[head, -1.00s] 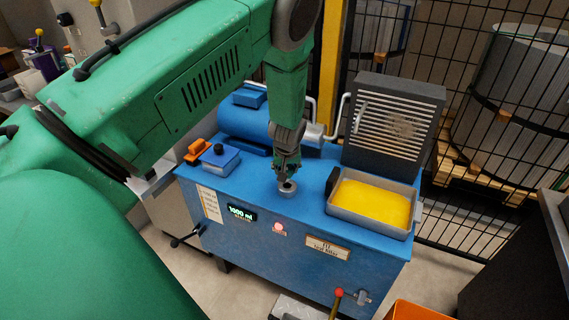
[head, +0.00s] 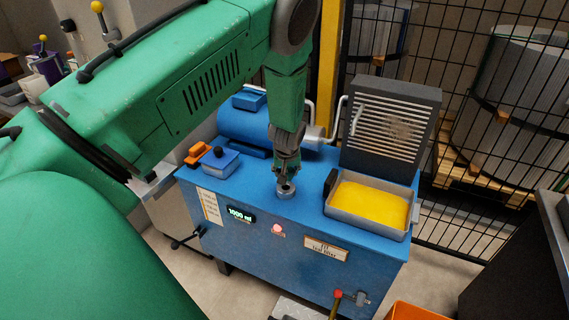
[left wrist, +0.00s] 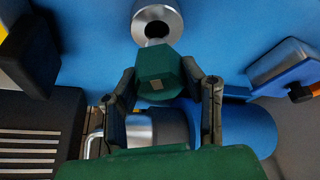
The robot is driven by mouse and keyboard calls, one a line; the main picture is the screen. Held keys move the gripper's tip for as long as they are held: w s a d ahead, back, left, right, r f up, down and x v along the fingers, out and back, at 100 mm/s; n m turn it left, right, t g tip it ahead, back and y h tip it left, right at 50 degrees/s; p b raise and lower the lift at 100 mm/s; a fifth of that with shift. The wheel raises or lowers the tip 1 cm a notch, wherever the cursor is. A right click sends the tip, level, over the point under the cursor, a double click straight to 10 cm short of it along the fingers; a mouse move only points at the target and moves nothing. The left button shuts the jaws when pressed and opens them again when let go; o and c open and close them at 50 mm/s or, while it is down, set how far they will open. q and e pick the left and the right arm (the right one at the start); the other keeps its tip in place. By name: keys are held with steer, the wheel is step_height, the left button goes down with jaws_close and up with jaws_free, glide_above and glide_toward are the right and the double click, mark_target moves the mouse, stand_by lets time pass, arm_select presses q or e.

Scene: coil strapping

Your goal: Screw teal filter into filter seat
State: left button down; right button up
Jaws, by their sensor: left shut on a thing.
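The teal filter (left wrist: 162,78) shows in the left wrist view as a dark green-teal faceted body with a small pale square on its face. My left gripper (left wrist: 160,86) is shut on it, one finger on each side. The filter seat (left wrist: 172,17) is a round silver collar with a dark hole, just beyond the filter's far end. The hole shows uncovered there; I cannot tell whether the filter touches the collar. In the head view, my left gripper (head: 286,176) points down close above the seat (head: 286,193) on the blue cabinet; the filter is hard to make out. My right gripper is not in view.
The blue cabinet (head: 265,238) carries a grey tray (head: 372,228) of yellow liquid and a slatted dark panel (head: 392,125) right of the seat. A mesh fence (head: 465,100) stands behind.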

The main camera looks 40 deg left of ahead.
arm_select(q)
steer(key=shift+a+f, duration=0.35)
steer(key=shift+a, duration=0.1)
steer(key=shift+a+f, duration=0.15)
steer(key=shift+f, duration=0.05)
steer(key=shift+d, duration=0.2)
steer(key=shift+d+r, duration=0.3)
steer(key=shift+d, duration=0.55)
steer(key=shift+d+r, duration=0.15)
steer(key=shift+d, duration=0.45)
steer(key=shift+a+f, duration=0.4)
steer(key=shift+a, duration=0.45)
steer(key=shift+d+f, duration=0.2)
steer(key=shift+d, duration=0.55)
steer(key=shift+f, duration=0.1)
steer(key=shift+a+f+b, duration=0.3)
steer(key=shift+f+b, duration=0.1)
steer(key=shift+b, duration=0.05)
steer(key=shift+a+r, duration=0.2)
steer(key=shift+a, duration=0.1)
steer(key=shift+d+r+p, duration=0.2)
steer(key=shift+r+p, duration=0.2)
steer(key=shift+p, duration=0.15)
steer(key=shift+d+r, duration=0.2)
steer(key=shift+r, duration=0.05)
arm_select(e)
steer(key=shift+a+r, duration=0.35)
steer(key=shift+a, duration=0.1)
